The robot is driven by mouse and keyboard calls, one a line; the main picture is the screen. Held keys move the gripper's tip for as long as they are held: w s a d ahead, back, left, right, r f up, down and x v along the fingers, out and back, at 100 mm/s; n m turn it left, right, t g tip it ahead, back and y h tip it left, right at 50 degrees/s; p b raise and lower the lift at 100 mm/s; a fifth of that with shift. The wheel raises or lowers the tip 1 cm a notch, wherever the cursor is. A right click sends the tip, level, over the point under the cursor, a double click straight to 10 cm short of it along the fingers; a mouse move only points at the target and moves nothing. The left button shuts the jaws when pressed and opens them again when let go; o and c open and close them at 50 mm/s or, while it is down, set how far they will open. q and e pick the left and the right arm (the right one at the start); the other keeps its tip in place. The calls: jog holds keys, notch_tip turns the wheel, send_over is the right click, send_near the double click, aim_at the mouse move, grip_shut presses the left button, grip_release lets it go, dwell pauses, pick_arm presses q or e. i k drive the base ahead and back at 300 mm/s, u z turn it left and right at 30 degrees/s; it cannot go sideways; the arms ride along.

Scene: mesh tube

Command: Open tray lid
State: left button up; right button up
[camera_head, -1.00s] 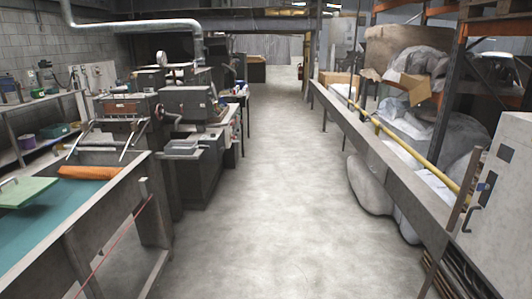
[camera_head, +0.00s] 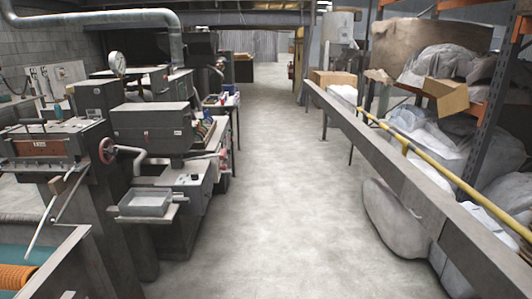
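A shallow grey metal tray (camera_head: 146,203) sits on a bracket at the front of a machine at left centre. I cannot tell whether it has a lid on it. The green panel with a handle is not in view now. An orange ribbed mesh tube (camera_head: 15,276) lies on a teal surface at the lower left corner, cut off by the picture edge. Neither of my grippers is in view.
Dark machines with a red handwheel (camera_head: 107,150) and levers line the left side. A long grey rail (camera_head: 400,180) with a yellow pipe (camera_head: 440,170) and wrapped bundles (camera_head: 395,220) line the right. The concrete aisle (camera_head: 270,190) between is clear.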

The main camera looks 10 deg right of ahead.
aim_at(432, 219)
jog(key=z, duration=0.15)
jog(key=i, duration=1.45)
jog(key=z, duration=0.7)
jog(key=i, duration=1.05)
jog(key=z, duration=1.7)
jog(key=i, duration=1.1)
jog(key=z, duration=0.8)
